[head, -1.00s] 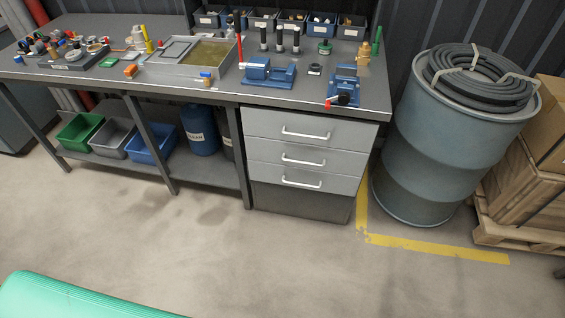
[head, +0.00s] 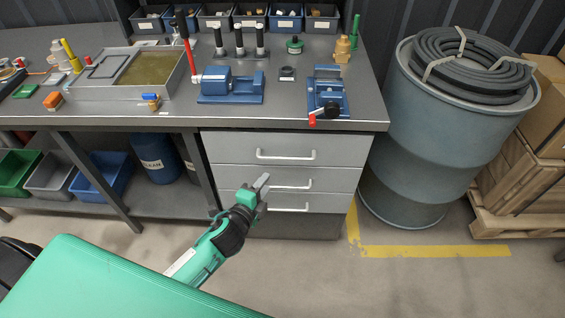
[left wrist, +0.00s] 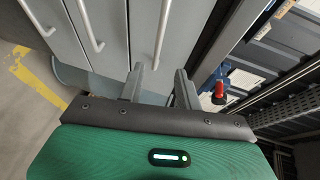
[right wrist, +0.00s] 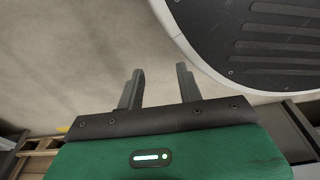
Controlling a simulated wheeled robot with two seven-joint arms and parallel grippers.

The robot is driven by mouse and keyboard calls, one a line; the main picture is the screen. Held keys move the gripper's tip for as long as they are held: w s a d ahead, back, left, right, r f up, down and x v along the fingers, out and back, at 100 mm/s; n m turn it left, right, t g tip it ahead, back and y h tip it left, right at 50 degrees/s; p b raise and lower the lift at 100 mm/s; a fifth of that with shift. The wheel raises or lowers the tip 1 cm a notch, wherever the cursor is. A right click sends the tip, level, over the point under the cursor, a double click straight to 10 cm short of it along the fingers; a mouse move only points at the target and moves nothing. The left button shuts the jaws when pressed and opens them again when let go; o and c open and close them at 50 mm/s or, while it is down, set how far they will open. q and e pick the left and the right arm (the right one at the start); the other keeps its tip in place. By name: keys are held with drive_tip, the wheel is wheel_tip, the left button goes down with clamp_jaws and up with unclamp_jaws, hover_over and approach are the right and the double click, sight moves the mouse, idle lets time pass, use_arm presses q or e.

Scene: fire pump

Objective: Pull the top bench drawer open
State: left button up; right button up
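The grey top drawer (head: 228,147) is shut, flush in the bench's drawer unit, with a pale bar handle (head: 286,155). In the left wrist view the drawers look turned sideways; the top handle (left wrist: 163,35) is nearest the bench top, ahead of the fingers. My left gripper (head: 262,186) is in front of the unit, overlapping the middle drawer in the head view. It is open and empty (left wrist: 159,82), with no visible contact with the handle. My right gripper (right wrist: 160,80) is open and empty over bare floor, outside the head view.
The middle drawer (head: 340,178) and bottom drawer below are shut. A blue vise (head: 328,95) with a red-ended lever sits above at the bench edge. A blue-grey drum (head: 415,140) with coiled hose stands to the right. Floor before the drawers is clear.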

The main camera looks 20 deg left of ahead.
sight(283, 159)
use_arm(q)
drive_tip(key=x, duration=1.3)
drive_tip(key=shift+w+a, duration=0.1)
drive_tip(key=shift+w, duration=0.05)
clamp_jaws()
